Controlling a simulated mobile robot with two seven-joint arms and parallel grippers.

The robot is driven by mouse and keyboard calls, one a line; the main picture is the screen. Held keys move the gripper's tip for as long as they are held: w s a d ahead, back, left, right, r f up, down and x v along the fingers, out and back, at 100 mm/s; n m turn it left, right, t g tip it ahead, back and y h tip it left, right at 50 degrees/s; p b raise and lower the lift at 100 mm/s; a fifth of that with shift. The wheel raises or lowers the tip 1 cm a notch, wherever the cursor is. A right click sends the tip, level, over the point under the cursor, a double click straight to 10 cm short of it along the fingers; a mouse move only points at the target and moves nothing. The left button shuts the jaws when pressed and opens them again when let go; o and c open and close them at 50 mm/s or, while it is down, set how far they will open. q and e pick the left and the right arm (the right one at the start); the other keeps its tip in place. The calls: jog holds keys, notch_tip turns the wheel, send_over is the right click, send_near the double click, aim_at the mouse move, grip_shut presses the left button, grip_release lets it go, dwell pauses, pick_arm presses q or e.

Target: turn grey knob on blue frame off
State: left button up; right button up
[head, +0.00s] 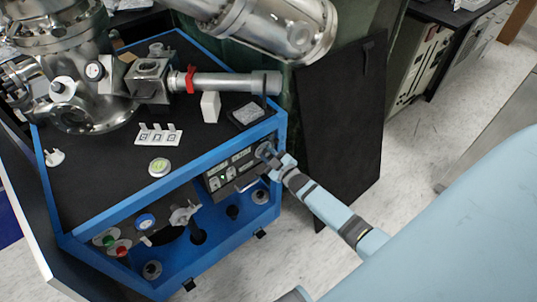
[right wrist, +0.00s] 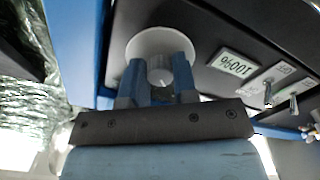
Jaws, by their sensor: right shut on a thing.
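The blue frame (head: 150,205) carries a black control panel (head: 235,168) on its right-hand front side. The grey knob (right wrist: 160,68) sits in front of a pale round dial plate (right wrist: 150,38) on this panel. My right gripper (head: 271,155) reaches the right end of the panel. In the right wrist view its two blue fingers (right wrist: 158,80) stand on either side of the knob and are shut on it. The fingers partly cover the knob and the dial, and I cannot read the knob's setting. My left gripper is not in view.
Steel vacuum pipes (head: 225,83) stand above the frame's black top. A dark panel (head: 343,130) leans behind my right arm. The pale floor (head: 420,165) at right is clear.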

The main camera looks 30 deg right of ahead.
dwell(0.5)
jog(key=o, duration=0.9)
jog(key=shift+o, duration=0.2)
jog(key=shift+s, duration=0.1)
jog(key=s+d+p, duration=0.1)
jog(key=s, duration=1.2)
jog(key=shift+s, duration=0.3)
